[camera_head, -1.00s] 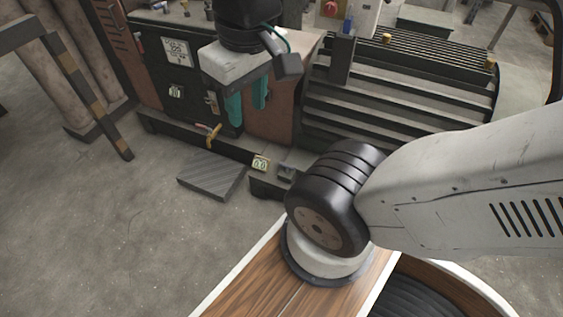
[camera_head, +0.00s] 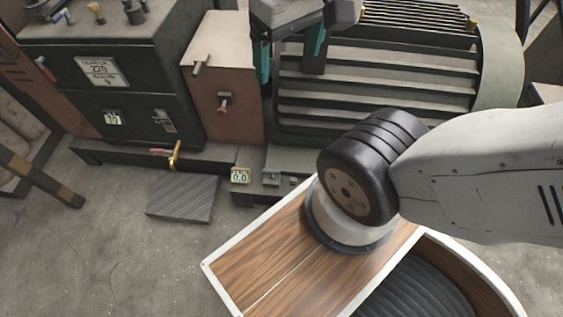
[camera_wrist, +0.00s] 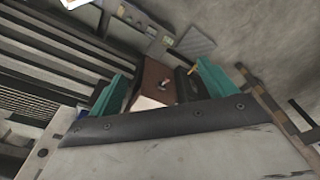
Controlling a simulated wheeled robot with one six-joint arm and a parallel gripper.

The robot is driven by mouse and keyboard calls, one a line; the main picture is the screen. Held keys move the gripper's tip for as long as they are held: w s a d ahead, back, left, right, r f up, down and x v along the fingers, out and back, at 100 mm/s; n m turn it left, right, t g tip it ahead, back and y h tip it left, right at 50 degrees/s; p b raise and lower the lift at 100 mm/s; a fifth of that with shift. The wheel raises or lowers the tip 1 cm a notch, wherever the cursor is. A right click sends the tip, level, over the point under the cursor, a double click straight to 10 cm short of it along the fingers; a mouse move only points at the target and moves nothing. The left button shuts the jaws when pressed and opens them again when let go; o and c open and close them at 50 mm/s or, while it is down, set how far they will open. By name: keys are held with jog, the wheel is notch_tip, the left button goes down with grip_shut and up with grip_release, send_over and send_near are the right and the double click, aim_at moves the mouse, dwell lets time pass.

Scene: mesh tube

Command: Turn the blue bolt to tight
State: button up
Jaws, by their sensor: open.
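I cannot make out a blue bolt in either present view. My gripper (camera_head: 289,76) is open and empty at the top centre of the head view, with two teal fingers pointing down. It hangs in front of the slatted machine and beside the brown box. In the wrist view my gripper (camera_wrist: 160,82) shows its teal fingers spread apart, with the brown box (camera_wrist: 150,78) and its small lever seen between them. Nothing is between the fingertips that I can see touching them.
A dark cabinet (camera_head: 75,85) stands left, the slatted machine (camera_head: 380,92) right. A yellow handle (camera_head: 175,156) sticks out low. A grey ribbed plate (camera_head: 183,199) lies on open floor.

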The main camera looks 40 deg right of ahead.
jog(key=shift+o, duration=0.6)
jog(key=w+d+f+m, duration=0.1)
jog(key=w+f, duration=0.1)
jog(key=w, duration=0.7)
jog(key=shift+d, duration=0.2)
jog(key=w+d+f+m, duration=0.2)
jog(key=w+d+f, duration=0.1)
jog(key=w+f, duration=0.85)
jog(key=w+d+f+m, duration=0.2)
jog(key=w+d+f, duration=0.1)
jog(key=w+f, duration=0.8)
jog(key=m+g, duration=0.1)
jog(key=m, duration=0.3)
send_over(271, 173)
jog(key=f, duration=4.8)
jog(key=shift+w+d+f, duration=0.35)
jog(key=shift+w+f, duration=0.05)
notch_tip(271, 173, down, 8)
jog(key=shift+r, duration=0.1)
jog(key=c, duration=1)
